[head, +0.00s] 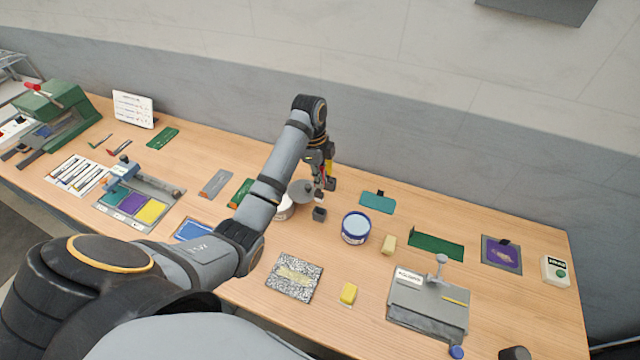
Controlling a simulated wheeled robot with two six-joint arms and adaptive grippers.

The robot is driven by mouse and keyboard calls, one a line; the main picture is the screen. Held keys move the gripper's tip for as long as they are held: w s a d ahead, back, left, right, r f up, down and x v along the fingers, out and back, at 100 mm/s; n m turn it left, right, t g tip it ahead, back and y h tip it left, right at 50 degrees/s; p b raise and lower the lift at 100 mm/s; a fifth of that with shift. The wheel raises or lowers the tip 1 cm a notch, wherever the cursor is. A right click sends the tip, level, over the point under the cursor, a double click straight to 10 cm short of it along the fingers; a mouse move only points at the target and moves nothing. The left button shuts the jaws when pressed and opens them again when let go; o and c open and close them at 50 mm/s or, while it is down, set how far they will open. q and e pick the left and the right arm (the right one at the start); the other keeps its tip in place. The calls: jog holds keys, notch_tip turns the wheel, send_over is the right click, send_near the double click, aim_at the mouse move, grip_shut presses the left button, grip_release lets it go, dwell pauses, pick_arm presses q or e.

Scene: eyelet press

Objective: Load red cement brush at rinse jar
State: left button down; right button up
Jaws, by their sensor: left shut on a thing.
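My left gripper (322,184) hangs over the middle of the table, pointing down. It is shut on a slim thing with a red part (325,169), which looks like the red cement brush; its lower end is mostly hidden by the fingers. A round jar with a blue band and pale blue contents (356,228), probably the rinse jar, stands open to the right and nearer than the gripper. A white pot (284,211) is partly hidden behind my left forearm, with a grey round lid-like piece (300,191) beside the gripper. My right gripper is not in view.
A small dark grey block (319,214) stands below the gripper. A grey tool plate (428,306) is at front right. A green press (62,120) stands far left.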

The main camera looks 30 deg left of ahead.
pick_arm(q)
jog(key=shift+d+f, duration=0.15)
jog(key=shift+d, duration=0.15)
jog(key=d+h, duration=0.6)
jog(key=h, duration=0.1)
jog(key=shift+t, duration=0.3)
jog(key=f+b, duration=0.4)
jog(key=f, duration=0.1)
jog(key=shift+d+f+b, duration=0.2)
jog(key=shift+b, duration=0.15)
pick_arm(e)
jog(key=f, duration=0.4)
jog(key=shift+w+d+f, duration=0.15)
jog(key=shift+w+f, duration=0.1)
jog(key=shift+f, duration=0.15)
pick_arm(q)
jog(key=shift+f+b, duration=0.35)
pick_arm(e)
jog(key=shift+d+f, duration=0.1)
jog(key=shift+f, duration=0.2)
pick_arm(q)
jog(key=shift+f, duration=0.15)
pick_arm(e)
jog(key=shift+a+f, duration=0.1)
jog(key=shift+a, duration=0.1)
